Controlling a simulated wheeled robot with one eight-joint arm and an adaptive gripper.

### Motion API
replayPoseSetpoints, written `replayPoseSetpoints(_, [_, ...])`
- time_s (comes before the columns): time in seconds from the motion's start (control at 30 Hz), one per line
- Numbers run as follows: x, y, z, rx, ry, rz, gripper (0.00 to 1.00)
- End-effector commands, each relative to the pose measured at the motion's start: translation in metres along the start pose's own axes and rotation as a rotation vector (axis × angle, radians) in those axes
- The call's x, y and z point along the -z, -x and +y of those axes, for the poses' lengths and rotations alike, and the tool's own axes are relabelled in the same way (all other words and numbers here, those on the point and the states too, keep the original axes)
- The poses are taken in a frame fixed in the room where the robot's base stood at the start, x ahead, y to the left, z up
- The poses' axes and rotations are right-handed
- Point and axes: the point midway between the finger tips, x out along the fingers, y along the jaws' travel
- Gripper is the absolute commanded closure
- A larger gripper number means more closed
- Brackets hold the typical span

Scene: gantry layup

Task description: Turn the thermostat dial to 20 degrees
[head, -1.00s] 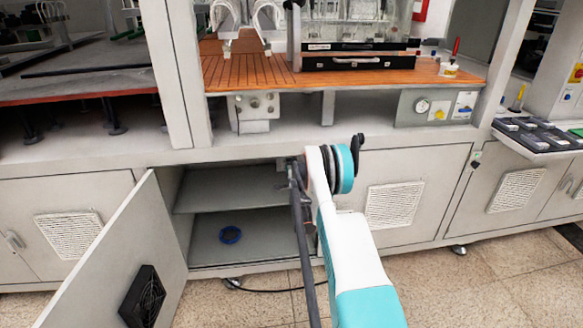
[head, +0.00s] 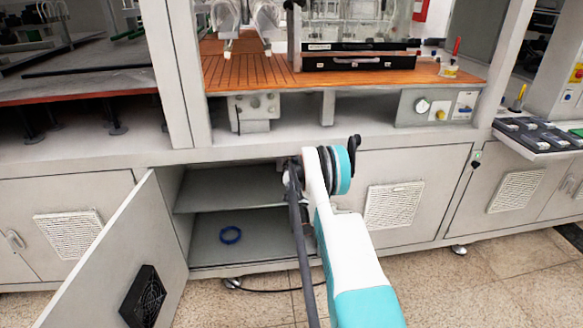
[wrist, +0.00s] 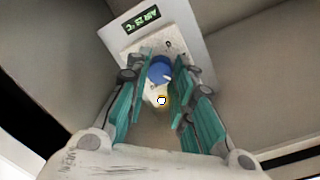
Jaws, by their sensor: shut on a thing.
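In the wrist view a pale thermostat panel (wrist: 182,35) carries a small dark display (wrist: 142,20) with green text. It seems to read "AIR 25 °C", but the digits are small and blurred. Below the display is a blue round dial (wrist: 160,70) with a pale mark on its face. My gripper (wrist: 162,76) has its green fingers on both sides of the dial and is shut on it. A small white round spot with a yellow edge (wrist: 161,101) shows just below the dial. In the head view my gripper and the thermostat are hidden from sight.
My arm reaches to the open cabinet (head: 230,190), whose door (head: 125,250) stands open at the left. Above are a wooden worktop (head: 250,72) and a gauge panel (head: 438,108). Bare floor shows at the lower right.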

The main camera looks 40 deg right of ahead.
Motion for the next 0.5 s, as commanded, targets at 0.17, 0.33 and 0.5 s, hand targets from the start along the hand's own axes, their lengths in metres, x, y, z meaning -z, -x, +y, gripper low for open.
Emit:
replayPoseSetpoints(0.17, [-0.0027, 0.0011, 0.0009, -0.003, 0.075, 0.002, 1.00])
replayPoseSetpoints(0.33, [-0.0027, 0.0011, 0.0010, -0.004, 0.113, 0.004, 1.00])
replayPoseSetpoints(0.5, [-0.0028, 0.0012, 0.0011, -0.004, 0.125, 0.005, 1.00])
